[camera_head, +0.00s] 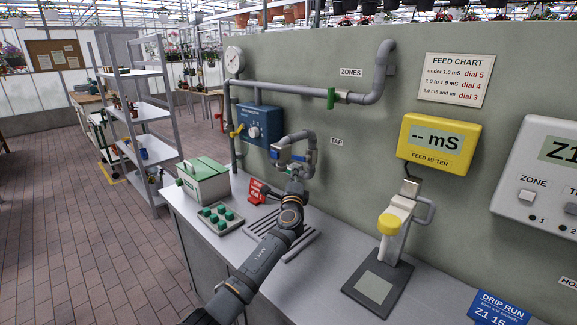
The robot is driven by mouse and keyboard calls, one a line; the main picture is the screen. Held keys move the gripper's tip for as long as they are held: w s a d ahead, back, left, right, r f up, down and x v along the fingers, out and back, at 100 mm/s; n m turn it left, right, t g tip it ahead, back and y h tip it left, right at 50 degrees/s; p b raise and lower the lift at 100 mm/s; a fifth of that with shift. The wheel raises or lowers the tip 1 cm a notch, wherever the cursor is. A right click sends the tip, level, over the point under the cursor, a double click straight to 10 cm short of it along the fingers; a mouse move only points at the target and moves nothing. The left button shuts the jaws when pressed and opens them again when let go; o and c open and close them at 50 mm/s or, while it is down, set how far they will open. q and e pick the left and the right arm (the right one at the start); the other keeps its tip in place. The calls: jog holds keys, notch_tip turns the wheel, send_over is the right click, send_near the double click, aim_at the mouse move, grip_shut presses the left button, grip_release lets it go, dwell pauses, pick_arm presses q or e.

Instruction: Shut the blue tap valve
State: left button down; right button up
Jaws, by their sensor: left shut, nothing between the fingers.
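The blue tap valve (283,155) sits on the grey tap pipe (311,143) that sticks out from the wall, left of the TAP label. My left arm reaches up from the bottom over the counter. My left gripper (296,168) is shut and empty, just at the tap, overlapping its lower part. It hides part of the valve and spout, and I cannot tell whether it touches the handle. My right gripper is not in view.
The counter (330,238) holds a green-lidded box (203,181), a tray of green pieces (216,219), a red object (258,191), a drain grate (296,246) and a yellow-topped stand (390,224). A blue dial box (259,127) hangs left of the tap.

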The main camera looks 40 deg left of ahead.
aim_at(294, 158)
pick_arm(q)
jog(key=a, duration=0.1)
jog(key=a+r, duration=0.1)
jog(key=a, duration=0.1)
jog(key=shift+w, duration=0.1)
jog(key=m+b, duration=0.1)
jog(key=b, duration=0.1)
jog(key=r+t+b, duration=0.1)
jog(key=b, duration=0.1)
jog(key=shift+a+r+m, duration=0.3)
jog(key=shift+a+m, duration=0.05)
jog(key=shift+m, duration=0.05)
